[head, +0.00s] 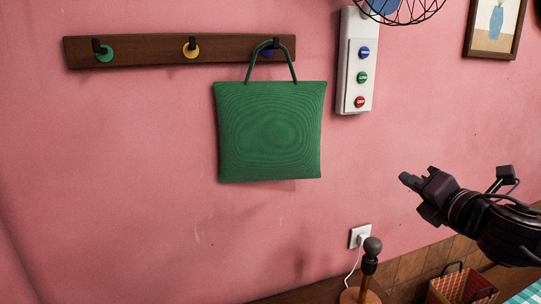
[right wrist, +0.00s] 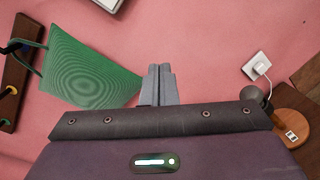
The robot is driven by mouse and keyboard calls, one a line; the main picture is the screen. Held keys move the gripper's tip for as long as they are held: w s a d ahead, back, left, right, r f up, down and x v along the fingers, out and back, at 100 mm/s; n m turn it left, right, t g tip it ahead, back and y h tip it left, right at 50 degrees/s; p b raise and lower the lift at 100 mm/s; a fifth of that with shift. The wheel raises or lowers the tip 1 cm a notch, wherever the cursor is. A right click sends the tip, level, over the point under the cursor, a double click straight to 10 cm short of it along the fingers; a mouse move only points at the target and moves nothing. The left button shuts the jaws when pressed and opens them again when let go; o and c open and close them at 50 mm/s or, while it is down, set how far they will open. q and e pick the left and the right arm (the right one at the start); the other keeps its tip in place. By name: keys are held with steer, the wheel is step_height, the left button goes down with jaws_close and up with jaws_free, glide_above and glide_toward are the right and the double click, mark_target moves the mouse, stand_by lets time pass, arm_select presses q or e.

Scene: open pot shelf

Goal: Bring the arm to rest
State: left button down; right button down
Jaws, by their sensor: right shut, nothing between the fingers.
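My right gripper (head: 408,180) is at the right of the head view, in front of the pink wall. It is shut and empty, and its closed fingers also show in the right wrist view (right wrist: 159,84). A green bag (head: 270,132) hangs by its handle from the right hook, by the blue disc, of a dark wooden rack (head: 145,50). The bag also shows in the right wrist view (right wrist: 92,72), apart from the fingers. My left gripper is in neither view.
A white panel (head: 350,88) with blue, green and red buttons is on the wall beside the bag. Below are a wall socket (head: 359,237), a dark-knobbed post (head: 370,262) and a woven basket (head: 461,287).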

steer(key=s+a+f+m+g+h, duration=0.2)
steer(key=s+f+m+g, duration=0.15)
steer(key=f+m, duration=0.65)
steer(key=s+a+f+m+g+h, duration=0.2)
steer(key=s+a+f+m, duration=0.3)
steer(key=f, duration=0.9)
steer(key=s+a+f+m+g, duration=0.1)
steer(key=s+f+m+g, duration=0.7)
steer(key=s+f+m, duration=0.8)
steer(key=s+f+n+g, duration=0.1)
steer(key=s+f+n, duration=0.1)
steer(key=f, duration=1.1)
steer(key=s+f+n, duration=0.1)
steer(key=f+n, duration=0.1)
steer(key=f, duration=1.2)
steer(key=s+d+f, duration=0.1)
steer(key=s+f, duration=0.8)
steer(key=s, duration=0.1)
steer(key=s+d+f+g, duration=0.1)
steer(key=s+d+f, duration=0.1)
steer(key=s+f, duration=0.8)
steer(key=shift+d, duration=0.3)
